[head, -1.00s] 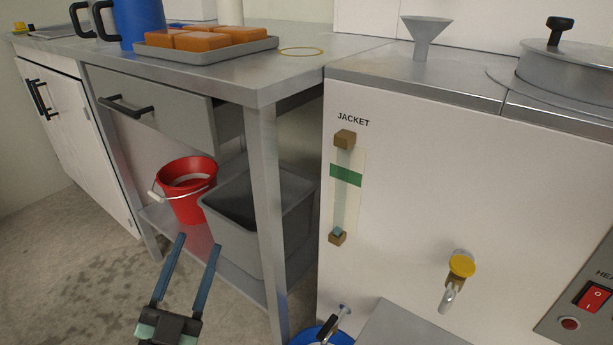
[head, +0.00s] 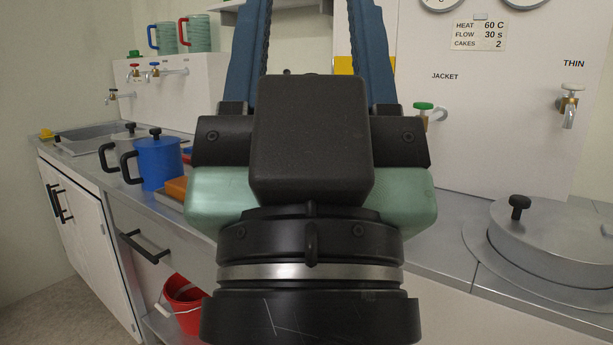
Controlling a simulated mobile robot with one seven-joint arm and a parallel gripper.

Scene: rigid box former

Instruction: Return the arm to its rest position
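My gripper (head: 310,20) fills the middle of the head view, close to the camera and pointing up. Its black and pale green body is upright, with two blue fingers standing wide apart. The fingertips reach the top edge of the picture and may be cut off there. Nothing shows held between the visible parts of the fingers. My wrist hides the middle of the counter behind it.
A blue pot (head: 158,164), a grey pot (head: 118,148) and part of an orange block (head: 177,187) are on the left counter. A red bucket (head: 184,304) is below. A lidded round vessel (head: 555,240) is at right, under a tap (head: 569,105).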

